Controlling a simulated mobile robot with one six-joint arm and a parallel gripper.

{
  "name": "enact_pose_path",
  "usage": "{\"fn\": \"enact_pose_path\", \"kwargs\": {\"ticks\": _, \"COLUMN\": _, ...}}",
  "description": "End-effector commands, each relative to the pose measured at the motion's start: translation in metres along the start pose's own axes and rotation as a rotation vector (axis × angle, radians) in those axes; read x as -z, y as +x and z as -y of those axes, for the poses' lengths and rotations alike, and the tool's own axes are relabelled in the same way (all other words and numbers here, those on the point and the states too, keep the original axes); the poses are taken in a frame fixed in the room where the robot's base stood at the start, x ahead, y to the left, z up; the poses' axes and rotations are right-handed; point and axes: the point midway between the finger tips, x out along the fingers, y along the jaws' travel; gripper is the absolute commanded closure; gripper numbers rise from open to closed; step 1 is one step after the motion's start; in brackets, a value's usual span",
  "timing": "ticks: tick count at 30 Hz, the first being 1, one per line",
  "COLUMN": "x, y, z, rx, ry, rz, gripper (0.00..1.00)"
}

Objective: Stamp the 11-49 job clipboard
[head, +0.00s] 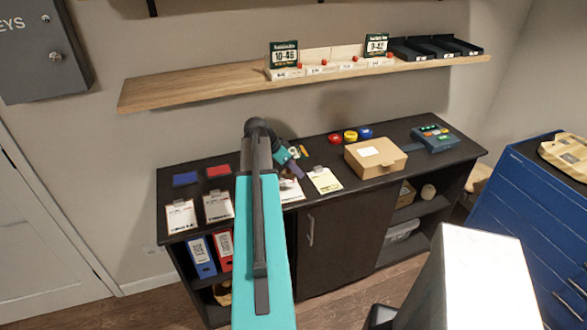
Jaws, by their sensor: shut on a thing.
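Several clipboards with white or cream sheets lie on the dark cabinet top: one at the far left (181,217), one beside it (218,206), one partly hidden behind my arm (290,191), and one to the right of my gripper (325,180). Their writing is too small to tell which is 11-49. My gripper (292,168) is over the cabinet top, near the partly hidden clipboard. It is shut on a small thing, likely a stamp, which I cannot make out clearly. A blue pad (185,179) and a red pad (218,170) lie behind the left clipboards.
A cardboard box (375,158), red, yellow and blue rolls (350,136) and a teal device (434,139) occupy the right of the top. A blue tool chest (530,215) stands at right.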

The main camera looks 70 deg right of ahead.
Motion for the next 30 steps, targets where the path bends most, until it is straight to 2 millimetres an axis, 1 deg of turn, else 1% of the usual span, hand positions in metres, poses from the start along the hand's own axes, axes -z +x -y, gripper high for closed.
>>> {"fn": "enact_pose_path", "kwargs": {"ticks": 5, "x": -0.001, "y": 0.001, "z": 0.000, "rx": 0.001, "ry": -0.001, "rz": 0.000, "gripper": 0.77}}
{"fn": "enact_pose_path", "kwargs": {"ticks": 11, "x": -0.005, "y": 0.008, "z": 0.000, "rx": 0.000, "ry": -0.001, "rz": 0.000, "gripper": 0.77}}
{"fn": "enact_pose_path", "kwargs": {"ticks": 24, "x": -0.023, "y": 0.036, "z": 0.001, "rx": 0.000, "ry": -0.002, "rz": 0.000, "gripper": 0.77}}
{"fn": "enact_pose_path", "kwargs": {"ticks": 30, "x": -0.031, "y": 0.045, "z": 0.001, "rx": 0.001, "ry": -0.003, "rz": 0.000, "gripper": 0.77}}
